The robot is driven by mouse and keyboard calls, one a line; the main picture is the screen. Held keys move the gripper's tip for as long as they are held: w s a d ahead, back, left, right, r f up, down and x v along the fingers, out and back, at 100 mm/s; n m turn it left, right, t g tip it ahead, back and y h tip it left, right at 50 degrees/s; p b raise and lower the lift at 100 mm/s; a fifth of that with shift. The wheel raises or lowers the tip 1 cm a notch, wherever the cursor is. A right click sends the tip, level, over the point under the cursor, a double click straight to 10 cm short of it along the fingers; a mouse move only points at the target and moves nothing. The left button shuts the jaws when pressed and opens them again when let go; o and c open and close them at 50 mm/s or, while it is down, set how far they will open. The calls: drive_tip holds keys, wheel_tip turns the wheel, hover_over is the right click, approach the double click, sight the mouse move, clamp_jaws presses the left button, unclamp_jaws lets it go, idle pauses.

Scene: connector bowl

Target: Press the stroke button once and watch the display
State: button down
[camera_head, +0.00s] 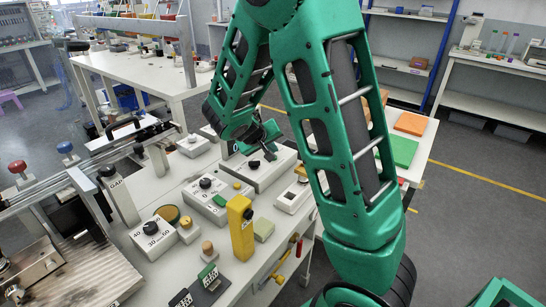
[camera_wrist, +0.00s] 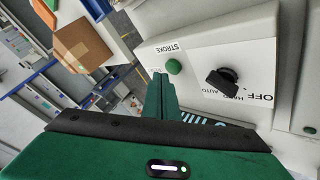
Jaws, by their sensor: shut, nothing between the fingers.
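The stroke button (camera_wrist: 174,66) is a small green dome on a white control box (camera_wrist: 200,45), beside the printed word STROKE, in the wrist view. A black selector knob (camera_wrist: 222,83) marked OFF, HAND and AUTO is to its right. My gripper (camera_wrist: 160,76) is shut and empty, its green fingertips just left of and below the button in the picture; I cannot tell whether they touch the box. In the head view my gripper (camera_head: 268,152) is over the control box (camera_head: 262,178), partly hiding it; the button cannot be made out there. I cannot identify the display.
A dial box (camera_head: 153,237), a grey knob box (camera_head: 212,204) and a yellow post (camera_head: 240,232) stand on the white bench near the control box. Green (camera_head: 403,150) and orange (camera_head: 411,123) blocks are to the right. A metal-railed machine fills the left.

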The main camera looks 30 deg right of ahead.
drive_tip(key=shift+r, duration=0.25)
drive_tip(key=shift+r, duration=2.45)
drive_tip(key=shift+s, duration=0.1)
drive_tip(key=s+a+m+g+y, duration=0.1)
drive_tip(key=s+y, duration=0.3)
drive_tip(key=s, duration=1.3)
drive_tip(key=s+a+r+m+g+y, duration=0.1)
drive_tip(key=s+a+m+g+y, duration=0.1)
drive_tip(key=s, duration=1.6)
drive_tip(key=shift+s+a+r+m+g+y, duration=0.2)
drive_tip(key=shift+m+g+y, duration=0.2)
drive_tip(key=shift+g+y, duration=0.55)
drive_tip(key=shift+d, duration=0.1)
